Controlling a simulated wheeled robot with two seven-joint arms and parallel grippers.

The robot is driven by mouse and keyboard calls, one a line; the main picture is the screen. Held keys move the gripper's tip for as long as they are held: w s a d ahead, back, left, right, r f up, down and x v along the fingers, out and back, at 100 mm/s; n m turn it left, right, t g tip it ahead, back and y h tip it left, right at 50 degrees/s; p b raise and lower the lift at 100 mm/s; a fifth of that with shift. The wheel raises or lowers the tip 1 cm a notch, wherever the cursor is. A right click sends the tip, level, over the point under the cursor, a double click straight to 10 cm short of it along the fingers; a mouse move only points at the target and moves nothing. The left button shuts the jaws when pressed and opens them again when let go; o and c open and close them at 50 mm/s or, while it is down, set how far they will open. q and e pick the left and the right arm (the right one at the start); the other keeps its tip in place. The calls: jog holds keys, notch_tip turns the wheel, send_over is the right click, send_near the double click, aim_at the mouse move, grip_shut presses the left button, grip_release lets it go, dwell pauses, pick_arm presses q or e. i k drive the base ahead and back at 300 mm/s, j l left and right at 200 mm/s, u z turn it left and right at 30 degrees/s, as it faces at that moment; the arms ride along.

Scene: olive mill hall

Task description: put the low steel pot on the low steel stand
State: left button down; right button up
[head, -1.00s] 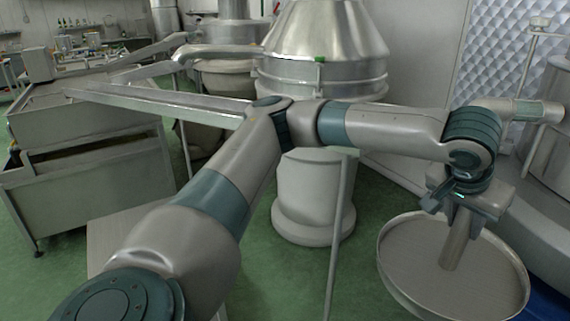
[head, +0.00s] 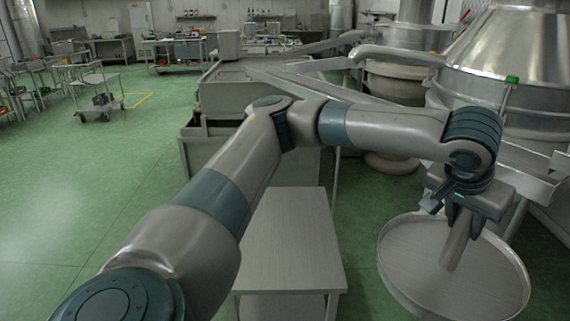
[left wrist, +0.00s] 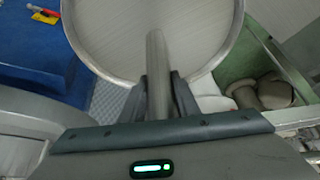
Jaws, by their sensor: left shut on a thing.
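The low steel pot (head: 490,272) is a wide, shallow round vessel with a flat bar handle. My left gripper (head: 461,222) is shut on that handle and holds the pot at the lower right of the head view. In the left wrist view the pot (left wrist: 115,38) fills the top, and its handle runs between the fingers of my left gripper (left wrist: 160,88). The low steel stand (head: 290,235) is a plain metal table with a bare top and a lower shelf. It is left of the pot, partly hidden behind my left arm. My right gripper is out of view.
A steel trough machine (head: 228,95) stands behind the stand. A large conical steel vessel (head: 505,50) and steel chutes stand behind the pot and gripper. Open green floor (head: 90,190) lies on the left, with a small trolley (head: 98,103) farther back.

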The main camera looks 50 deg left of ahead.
aim_at(283, 248)
jog(key=u, duration=1.85)
jog(key=i+l, duration=0.2)
jog(key=l, duration=0.15)
jog(key=i+l, duration=0.25)
jog(key=l, duration=0.15)
jog(key=i+l, duration=0.2)
jog(key=l, duration=0.15)
jog(key=i+l, duration=0.25)
jog(key=l, duration=0.15)
jog(key=u, duration=0.05)
